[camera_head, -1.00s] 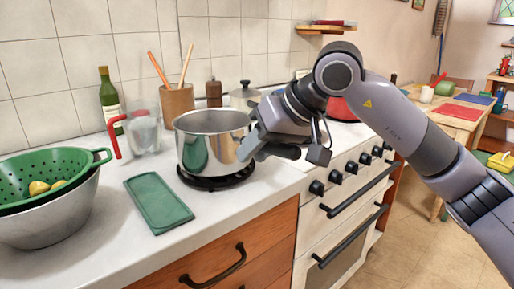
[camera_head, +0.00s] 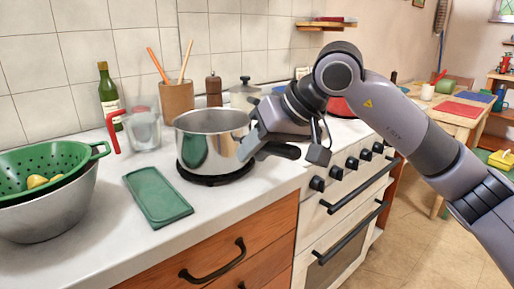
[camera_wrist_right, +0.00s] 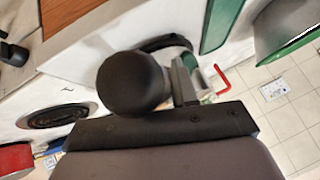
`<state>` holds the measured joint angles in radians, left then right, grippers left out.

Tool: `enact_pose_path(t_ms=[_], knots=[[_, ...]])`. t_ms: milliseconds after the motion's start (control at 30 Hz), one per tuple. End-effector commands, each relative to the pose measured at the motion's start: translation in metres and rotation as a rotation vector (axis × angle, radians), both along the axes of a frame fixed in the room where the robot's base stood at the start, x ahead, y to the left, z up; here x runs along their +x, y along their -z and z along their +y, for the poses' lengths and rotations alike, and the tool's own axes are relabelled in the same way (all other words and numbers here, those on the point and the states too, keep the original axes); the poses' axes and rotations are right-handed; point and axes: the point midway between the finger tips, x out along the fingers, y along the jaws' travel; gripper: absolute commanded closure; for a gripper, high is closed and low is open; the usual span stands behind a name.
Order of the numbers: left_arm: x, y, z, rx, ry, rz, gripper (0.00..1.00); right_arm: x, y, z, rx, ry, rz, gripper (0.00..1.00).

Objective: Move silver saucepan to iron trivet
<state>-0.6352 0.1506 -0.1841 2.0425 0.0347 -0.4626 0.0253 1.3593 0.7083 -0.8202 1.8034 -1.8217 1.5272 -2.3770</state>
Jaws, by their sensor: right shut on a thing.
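The silver saucepan (camera_head: 205,148) is upright directly over the black iron trivet (camera_head: 215,181) on the counter. Its base looks to be at or just above the trivet; I cannot tell whether they touch. My right gripper (camera_head: 255,146) is shut on the saucepan's black handle (camera_head: 285,151), on the pan's right side. In the wrist view the handle's round end (camera_wrist_right: 133,85) hides most of the pan, and part of the trivet (camera_wrist_right: 165,42) shows behind it. My left gripper is not in view.
A green mat (camera_head: 158,196) lies left of the trivet. A glass jug (camera_head: 143,130) with a red handle and a utensil pot (camera_head: 177,98) stand behind. A green colander (camera_head: 45,168) in a metal bowl (camera_head: 50,210) is far left. The stove (camera_head: 345,190) is at right.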

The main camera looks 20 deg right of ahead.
Motion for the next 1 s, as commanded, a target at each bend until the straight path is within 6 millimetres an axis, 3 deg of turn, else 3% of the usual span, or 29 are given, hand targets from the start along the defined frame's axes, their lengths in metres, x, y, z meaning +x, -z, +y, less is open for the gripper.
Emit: enact_pose_path(t_ms=[133,167,233,733,1000], knots=[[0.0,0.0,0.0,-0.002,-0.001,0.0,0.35,0.0,-0.001,0.0,0.002,-0.001,-0.004,1.0],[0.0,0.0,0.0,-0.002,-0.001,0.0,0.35,0.0,-0.001,0.0,0.002,-0.001,-0.004,0.65],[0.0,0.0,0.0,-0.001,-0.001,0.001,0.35,0.0,-0.001,0.0,0.001,0.0,-0.003,0.42],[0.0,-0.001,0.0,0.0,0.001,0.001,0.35,0.0,0.001,0.0,-0.002,0.0,0.005,0.42],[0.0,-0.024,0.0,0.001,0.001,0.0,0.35,0.0,-0.028,0.0,-0.001,0.001,0.002,0.42]])
